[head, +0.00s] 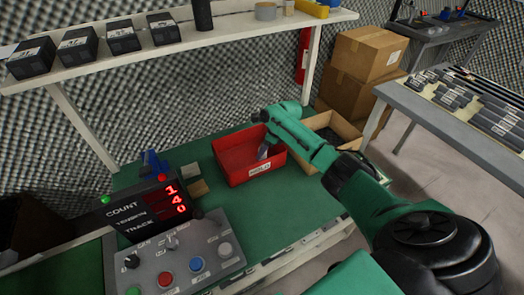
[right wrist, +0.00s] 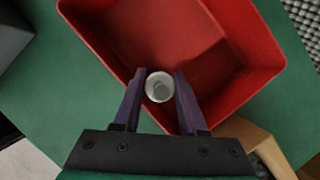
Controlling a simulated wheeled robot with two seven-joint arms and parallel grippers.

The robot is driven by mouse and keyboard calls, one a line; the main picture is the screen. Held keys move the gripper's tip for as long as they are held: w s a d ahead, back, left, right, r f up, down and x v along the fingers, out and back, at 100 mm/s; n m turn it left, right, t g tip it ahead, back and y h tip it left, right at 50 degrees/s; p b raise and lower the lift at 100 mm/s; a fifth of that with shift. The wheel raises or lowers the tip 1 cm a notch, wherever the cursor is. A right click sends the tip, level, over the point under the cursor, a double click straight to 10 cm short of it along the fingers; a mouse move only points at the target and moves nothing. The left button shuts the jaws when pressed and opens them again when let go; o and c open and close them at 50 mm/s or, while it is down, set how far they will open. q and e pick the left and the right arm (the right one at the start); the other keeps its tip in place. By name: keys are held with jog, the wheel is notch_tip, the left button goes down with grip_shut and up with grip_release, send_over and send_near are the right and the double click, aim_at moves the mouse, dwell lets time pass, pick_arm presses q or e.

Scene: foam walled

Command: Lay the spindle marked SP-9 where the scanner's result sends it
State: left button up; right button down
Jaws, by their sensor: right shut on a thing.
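My right gripper (head: 264,150) reaches over the red bin (head: 233,172) from the right. In the right wrist view its fingers (right wrist: 158,95) are shut on a pale round-ended spindle (right wrist: 160,87), seen end-on. The spindle is over or inside the red bin, which also shows there (right wrist: 262,45); I cannot tell whether it touches the floor. No SP-9 mark is legible on it. The bin's front has a white label too small to read. A display (head: 148,210) reads COUNT, TENSION and TRACK with red digits 1, 4, 0. My left gripper is not in view.
A tan box (head: 353,131) with dark contents stands right of the red bin. A control panel (head: 180,255) with coloured buttons is at the front left. A shelf (head: 190,48) with black boxes hangs behind. Green tabletop is clear in front of the bin.

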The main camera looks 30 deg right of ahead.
jog(key=shift+c, duration=2.3)
grip_release()
jog(key=shift+f, duration=0.1)
jog(key=shift+r, duration=0.45)
jog(key=p+v, duration=0.2)
jog(key=v, duration=0.9)
jog(key=shift+s+r, duration=0.15)
jog(key=shift+r, duration=0.05)
jog(key=shift+d+f, duration=0.1)
jog(key=shift+d, duration=0.05)
